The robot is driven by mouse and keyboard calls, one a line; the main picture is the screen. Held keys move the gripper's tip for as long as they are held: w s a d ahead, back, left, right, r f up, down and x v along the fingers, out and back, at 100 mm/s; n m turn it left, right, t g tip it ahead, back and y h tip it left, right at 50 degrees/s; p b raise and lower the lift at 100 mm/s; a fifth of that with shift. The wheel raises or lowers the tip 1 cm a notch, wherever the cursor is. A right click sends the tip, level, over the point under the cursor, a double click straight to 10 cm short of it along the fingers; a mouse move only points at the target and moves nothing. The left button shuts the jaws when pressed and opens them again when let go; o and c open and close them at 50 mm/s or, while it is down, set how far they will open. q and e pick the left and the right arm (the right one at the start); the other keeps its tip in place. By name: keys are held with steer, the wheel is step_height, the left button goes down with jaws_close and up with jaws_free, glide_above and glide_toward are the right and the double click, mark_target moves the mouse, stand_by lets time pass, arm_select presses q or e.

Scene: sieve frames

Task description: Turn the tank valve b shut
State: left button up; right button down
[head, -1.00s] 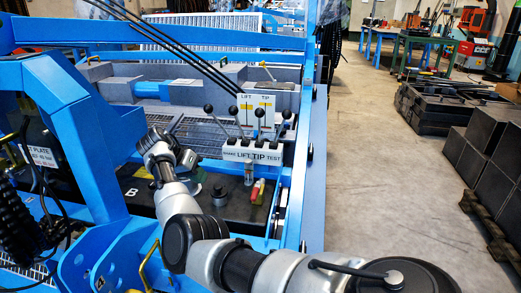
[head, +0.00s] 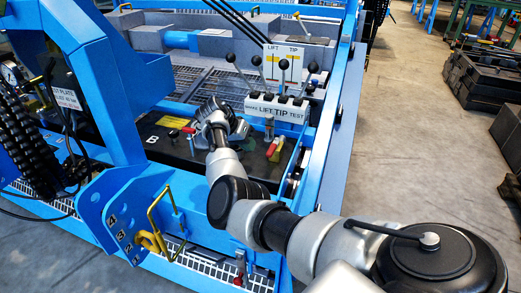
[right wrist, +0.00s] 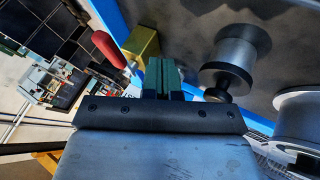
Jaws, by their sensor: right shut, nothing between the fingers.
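Tank valve b appears to be the small red-handled valve (head: 188,130) to the right of the B label on the black tank, just left of my right gripper (head: 220,133) in the head view. The right wrist view shows a red handle (right wrist: 108,48) beside a brass body (right wrist: 145,47); I cannot tell for certain that it is the same valve. In that view my right gripper (right wrist: 163,76) is shut and empty, its fingertips near the brass body. Contact cannot be judged. My left gripper is out of view.
A second red and yellow fitting (head: 275,149) stands further right on the tank (head: 172,150). The lever bank (head: 277,107) is behind. A grey cylinder with black ends (right wrist: 235,57) is close right of the fingers. A yellow hooked handle (head: 157,225) stands in front.

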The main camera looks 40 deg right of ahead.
mark_target(273, 149)
steer(key=shift+s+d, duration=0.5)
steer(key=shift+s, duration=0.4)
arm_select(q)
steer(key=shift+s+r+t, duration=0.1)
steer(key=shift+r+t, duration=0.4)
arm_select(e)
steer(key=shift+s+d, duration=0.25)
steer(key=shift+s, duration=0.2)
steer(key=shift+s+d, duration=0.2)
steer(key=shift+s, duration=0.25)
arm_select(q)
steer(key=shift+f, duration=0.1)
